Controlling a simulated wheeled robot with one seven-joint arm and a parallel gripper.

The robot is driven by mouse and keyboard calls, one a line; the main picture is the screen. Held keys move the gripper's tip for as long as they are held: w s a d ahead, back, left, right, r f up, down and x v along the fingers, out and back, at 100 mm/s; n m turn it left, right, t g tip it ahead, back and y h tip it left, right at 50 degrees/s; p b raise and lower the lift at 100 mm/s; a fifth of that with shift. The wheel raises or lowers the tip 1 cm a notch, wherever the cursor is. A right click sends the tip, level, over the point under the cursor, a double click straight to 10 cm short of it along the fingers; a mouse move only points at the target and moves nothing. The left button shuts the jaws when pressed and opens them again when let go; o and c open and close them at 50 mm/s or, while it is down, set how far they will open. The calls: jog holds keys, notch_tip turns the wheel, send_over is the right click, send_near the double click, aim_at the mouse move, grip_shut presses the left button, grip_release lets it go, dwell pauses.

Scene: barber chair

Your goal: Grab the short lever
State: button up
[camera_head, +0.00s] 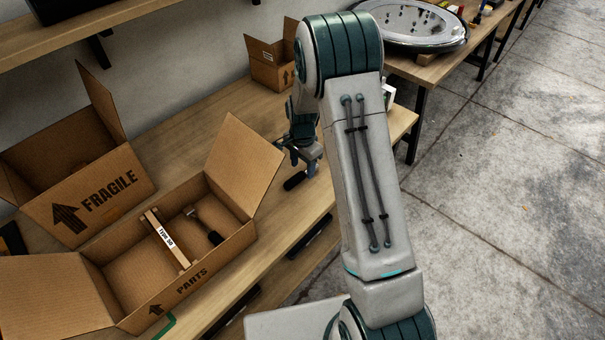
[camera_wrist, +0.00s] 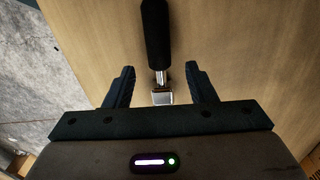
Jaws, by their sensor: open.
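A short lever with a black grip (camera_wrist: 155,35) and a bright metal end (camera_wrist: 162,97) lies over the wooden table top in the wrist view. My gripper (camera_wrist: 160,68) is open, with one finger on each side of the lever's metal part and a visible gap to both. The grip extends beyond the fingertips. In the head view my gripper (camera_head: 306,158) is low over the table's front part, and the black grip (camera_head: 294,181) shows beside it; the rest of the lever is hidden there by my gripper.
An open PARTS box (camera_head: 205,265) holds a pale labelled bar and another black-handled tool (camera_head: 205,226). A FRAGILE box (camera_head: 107,205) stands behind it, and a small box (camera_head: 268,64) farther back. The wooden table (camera_head: 200,128) is clear between the boxes and my gripper.

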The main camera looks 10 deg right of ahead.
jog(key=shift+f, duration=1.35)
grip_shut()
jog(key=shift+r, duration=0.15)
